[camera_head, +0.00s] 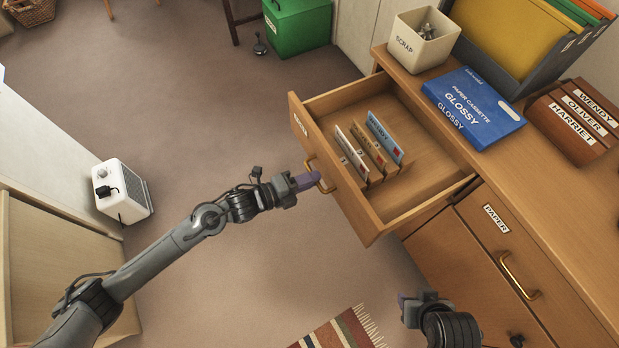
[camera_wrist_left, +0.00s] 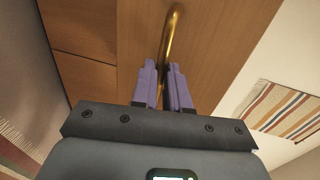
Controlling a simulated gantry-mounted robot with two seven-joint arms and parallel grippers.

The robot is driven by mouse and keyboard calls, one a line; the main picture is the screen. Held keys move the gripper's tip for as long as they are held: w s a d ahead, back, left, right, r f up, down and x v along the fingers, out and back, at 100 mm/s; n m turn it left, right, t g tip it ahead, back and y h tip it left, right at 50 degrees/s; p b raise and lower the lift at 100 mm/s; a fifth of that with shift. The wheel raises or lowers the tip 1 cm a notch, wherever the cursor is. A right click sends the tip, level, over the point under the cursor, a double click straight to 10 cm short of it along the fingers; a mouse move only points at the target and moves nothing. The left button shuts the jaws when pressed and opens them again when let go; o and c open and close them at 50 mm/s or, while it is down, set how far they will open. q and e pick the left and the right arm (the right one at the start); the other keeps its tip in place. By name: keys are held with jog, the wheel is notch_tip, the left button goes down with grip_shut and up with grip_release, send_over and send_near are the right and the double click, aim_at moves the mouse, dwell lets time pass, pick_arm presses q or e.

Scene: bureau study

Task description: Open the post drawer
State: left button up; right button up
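The post drawer (camera_head: 345,204) is pulled well out of the wooden bureau in the head view. Its front has a small label (camera_head: 300,124), too small to read surely, and a brass handle (camera_head: 318,176). Inside stand several upright cards in wooden dividers. My left gripper (camera_head: 306,181) is at the handle. In the left wrist view its purple fingers (camera_wrist_left: 163,80) are close together with the brass handle (camera_wrist_left: 172,35) between them. My right gripper (camera_head: 404,303) is low in the head view, apart from the bureau; its finger gap is hidden.
A drawer marked PAPER (camera_head: 490,260) with a brass handle is below right. The bureau top holds a scrap pot (camera_head: 412,50), a blue paper box (camera_head: 472,107) and a wooden name rack (camera_head: 565,125). A white heater (camera_head: 120,195) stands left. Open floor lies before the drawer.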

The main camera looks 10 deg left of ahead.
pick_arm(q)
jog(key=o, duration=0.4)
jog(key=shift+c, duration=0.2)
jog(key=p+v, duration=0.2)
jog(key=v, duration=0.9)
jog(key=shift+d, duration=0.1)
jog(key=shift+f, duration=0.1)
